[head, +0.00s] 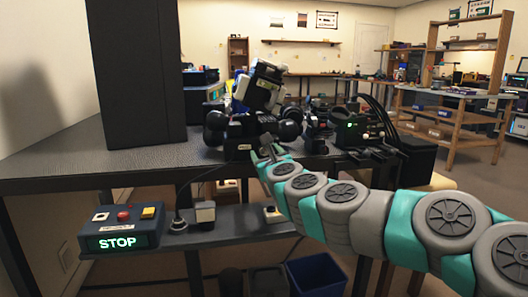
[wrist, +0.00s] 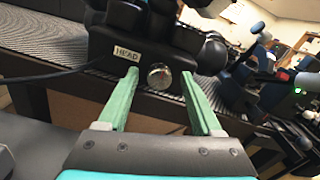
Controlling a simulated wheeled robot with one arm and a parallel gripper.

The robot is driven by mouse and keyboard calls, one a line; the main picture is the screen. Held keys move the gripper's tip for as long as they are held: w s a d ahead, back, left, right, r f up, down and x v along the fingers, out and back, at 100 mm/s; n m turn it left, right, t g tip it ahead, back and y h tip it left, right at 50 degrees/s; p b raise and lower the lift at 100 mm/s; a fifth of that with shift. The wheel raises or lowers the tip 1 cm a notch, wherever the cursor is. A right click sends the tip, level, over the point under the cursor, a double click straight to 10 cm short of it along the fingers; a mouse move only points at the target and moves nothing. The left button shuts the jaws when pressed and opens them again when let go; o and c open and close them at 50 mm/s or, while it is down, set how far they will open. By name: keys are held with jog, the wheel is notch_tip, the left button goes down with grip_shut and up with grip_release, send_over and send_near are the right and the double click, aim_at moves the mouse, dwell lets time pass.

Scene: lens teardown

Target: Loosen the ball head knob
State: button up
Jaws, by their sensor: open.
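The ball head knob is a small round silver knob (wrist: 159,76) on the front of a black block in the wrist view. A white label reading "HEAD" (wrist: 127,54) sits to its upper left. My gripper (wrist: 160,78) has two green fingers, open, one on each side of the knob with gaps between. I cannot tell how far the fingertips are from the block's face. In the head view my gripper (head: 266,149) is at the front of the black ball head stand (head: 243,132), which carries a tilted white-and-black device (head: 259,87). The knob is not discernible there.
The stand is on a dark ribbed bench (head: 110,163). A tall black panel (head: 137,70) rises at left. Black equipment with green lights (head: 352,128) stands close on the right. Below are a STOP box (head: 118,241) and a blue bin (head: 316,277).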

jog(key=shift+x, duration=0.8)
jog(key=shift+a, duration=0.1)
grip_shut()
